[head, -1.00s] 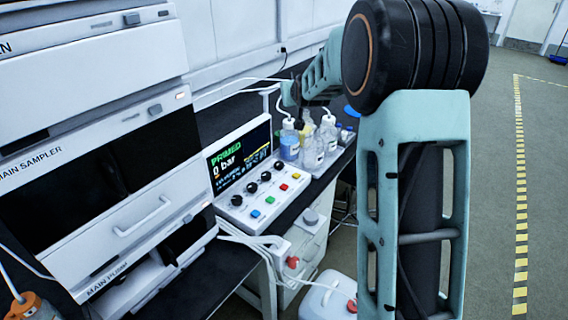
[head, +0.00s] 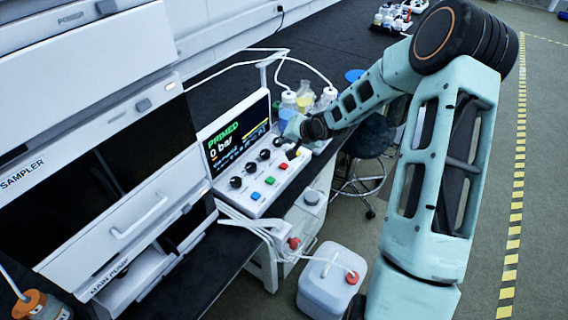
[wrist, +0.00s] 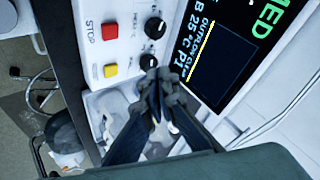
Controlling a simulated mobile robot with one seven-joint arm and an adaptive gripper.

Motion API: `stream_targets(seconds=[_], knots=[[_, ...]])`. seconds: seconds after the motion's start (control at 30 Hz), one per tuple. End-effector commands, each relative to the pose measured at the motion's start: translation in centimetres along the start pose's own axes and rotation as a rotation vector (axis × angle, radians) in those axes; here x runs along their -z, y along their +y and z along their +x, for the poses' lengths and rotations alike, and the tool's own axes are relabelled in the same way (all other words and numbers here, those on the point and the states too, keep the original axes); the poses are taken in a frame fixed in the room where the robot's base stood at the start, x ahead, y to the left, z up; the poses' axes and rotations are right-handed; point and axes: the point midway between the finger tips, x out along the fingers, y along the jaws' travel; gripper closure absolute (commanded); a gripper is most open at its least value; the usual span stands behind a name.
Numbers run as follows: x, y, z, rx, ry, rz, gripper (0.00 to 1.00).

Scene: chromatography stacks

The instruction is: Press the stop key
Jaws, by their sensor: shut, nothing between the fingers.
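The stop key (wrist: 109,30) is a red square button labelled STOP on the white control panel (wrist: 124,12). In the head view the red key (head: 283,166) sits beyond the green one. My gripper (wrist: 161,78) is shut and empty, over the far end of the panel. In the wrist view its fingertips are below and right of the red key, close to a black knob (wrist: 148,62), apart from the key in the picture. The head view shows my gripper (head: 293,153) just past the red key. I cannot tell its height above the panel.
A yellow key (wrist: 110,71) neighbours the red one. Green (head: 270,181) and blue (head: 256,196) keys and several black knobs share the panel. The screen (head: 238,135) reads PRIMED, 0 bar. Bottles (head: 305,97) stand behind my gripper. A white canister (head: 330,282) stands below the bench.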

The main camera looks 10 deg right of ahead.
Motion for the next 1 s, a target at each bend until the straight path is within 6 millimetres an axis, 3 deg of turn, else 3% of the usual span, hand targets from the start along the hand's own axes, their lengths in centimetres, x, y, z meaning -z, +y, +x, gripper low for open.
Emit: stream_targets(seconds=[0.37,1.0], knots=[[-0.5,0.5,0.7,-0.001,0.001,-0.002,1.0],[-4.2,4.3,5.9,-0.001,0.001,-0.002,1.0]])
